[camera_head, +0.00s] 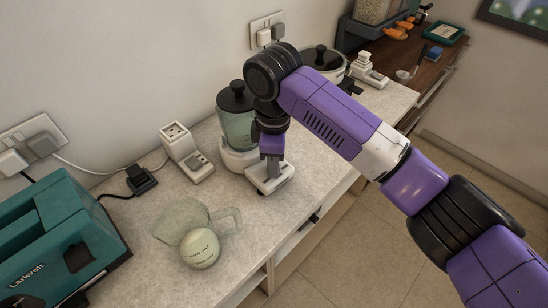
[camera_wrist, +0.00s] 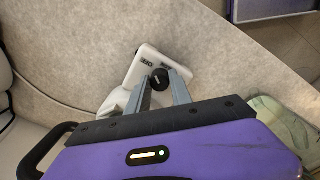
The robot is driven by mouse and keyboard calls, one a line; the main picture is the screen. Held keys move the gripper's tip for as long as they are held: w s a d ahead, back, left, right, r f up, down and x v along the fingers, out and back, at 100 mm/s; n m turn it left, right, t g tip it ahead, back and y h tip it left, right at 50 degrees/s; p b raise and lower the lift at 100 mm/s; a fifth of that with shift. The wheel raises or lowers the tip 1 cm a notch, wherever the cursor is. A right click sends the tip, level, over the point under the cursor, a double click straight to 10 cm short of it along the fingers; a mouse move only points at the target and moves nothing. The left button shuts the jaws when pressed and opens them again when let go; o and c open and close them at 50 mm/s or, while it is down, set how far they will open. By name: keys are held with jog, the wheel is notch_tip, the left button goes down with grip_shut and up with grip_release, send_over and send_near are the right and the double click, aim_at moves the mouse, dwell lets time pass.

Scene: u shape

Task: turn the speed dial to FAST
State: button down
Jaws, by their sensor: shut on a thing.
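The blender (camera_head: 236,125) stands on the counter with a clear jar, a black lid and a white base. A white control box (camera_wrist: 143,66) juts from the front of the base and bears small dark labels, too small to read. The black round speed dial (camera_wrist: 158,78) is on this box. My gripper (camera_wrist: 160,82) comes down over the box from above, with its two grey fingers shut on the dial, one on each side. In the head view my gripper (camera_head: 271,172) hides the dial, so its setting cannot be told there.
A white socket block (camera_head: 186,150) is left of the blender, and a teal toaster (camera_head: 60,240) is at the far left. A lidded pot (camera_head: 322,60) stands behind my arm.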

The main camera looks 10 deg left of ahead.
jog(key=m+p, duration=0.1)
jog(key=p, duration=0.1)
jog(key=m+p, duration=0.1)
jog(key=m, duration=0.1)
jog(key=m+p, duration=0.2)
jog(key=shift+s+a+r+p, duration=0.1)
jog(key=shift+r+p, duration=0.2)
jog(key=m+p, duration=0.3)
jog(key=m, duration=0.1)
jog(key=shift+m+p, duration=0.3)
jog(key=shift+p, duration=0.1)
jog(key=m+p, duration=0.1)
jog(key=m, duration=0.2)
jog(key=shift+f+m+h+p, duration=0.15)
jog(key=shift+m+h+p, duration=0.15)
jog(key=shift+m+g, duration=0.3)
jog(key=shift+m, duration=2)
jog(key=c, duration=1.1)
grip_release()
jog(key=shift+c, duration=0.2)
jog(key=shift+f, duration=0.1)
